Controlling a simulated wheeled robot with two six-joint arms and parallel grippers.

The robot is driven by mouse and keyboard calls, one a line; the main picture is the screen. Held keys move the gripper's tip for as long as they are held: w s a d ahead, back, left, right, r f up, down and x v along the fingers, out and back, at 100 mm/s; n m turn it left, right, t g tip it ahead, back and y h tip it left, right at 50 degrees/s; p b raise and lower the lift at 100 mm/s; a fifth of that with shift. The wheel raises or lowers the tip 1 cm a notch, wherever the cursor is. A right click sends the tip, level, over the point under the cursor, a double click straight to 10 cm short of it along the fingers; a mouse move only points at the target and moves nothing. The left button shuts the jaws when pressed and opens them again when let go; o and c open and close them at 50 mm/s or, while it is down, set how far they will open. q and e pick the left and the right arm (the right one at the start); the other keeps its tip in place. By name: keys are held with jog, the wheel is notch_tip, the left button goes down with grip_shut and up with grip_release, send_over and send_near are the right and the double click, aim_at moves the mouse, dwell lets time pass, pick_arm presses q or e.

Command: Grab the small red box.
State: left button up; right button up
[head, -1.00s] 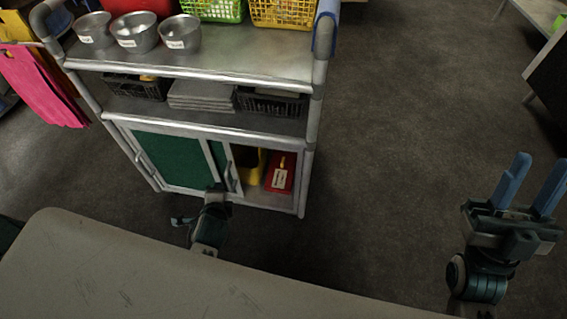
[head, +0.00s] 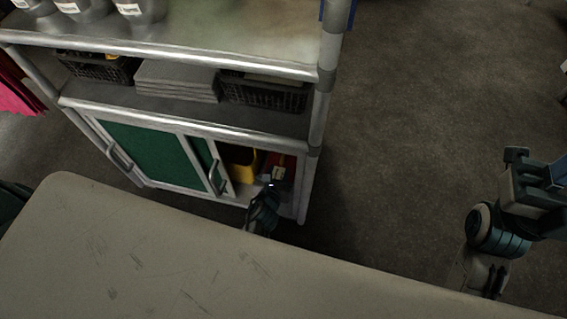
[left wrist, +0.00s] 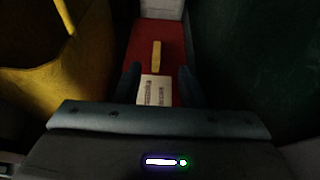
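The small red box (head: 291,165) lies in the open right part of the cabinet's lower compartment, partly hidden by my left gripper (head: 273,184). In the left wrist view the red box (left wrist: 143,40) is straight ahead, with a pale printed label and a yellow strip on it. My left gripper (left wrist: 160,84) points at it, its two dark fingers apart on either side of the label. I cannot tell whether they touch the box. My right gripper (head: 552,172) is at the right edge, over the floor, its fingers partly cut off by the frame.
A yellow container (head: 243,163) stands just left of the box, and also shows in the left wrist view (left wrist: 60,85). The green sliding door (head: 150,155) and its handle (head: 216,180) are close on the left. A pale worn surface (head: 150,255) fills the foreground. Floor is clear at right.

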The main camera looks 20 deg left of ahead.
aim_at(282, 158)
pick_arm(q)
jog(key=shift+b+x, duration=0.3)
jog(key=shift+x, duration=0.85)
jog(key=b+x, duration=0.2)
jog(key=x, duration=0.1)
jog(key=b+x, duration=0.1)
jog(key=x, duration=0.1)
jog(key=shift+a+f, duration=0.25)
jog(key=shift+f, duration=0.1)
jog(key=shift+w, duration=0.1)
jog(key=shift+c, duration=0.3)
grip_shut()
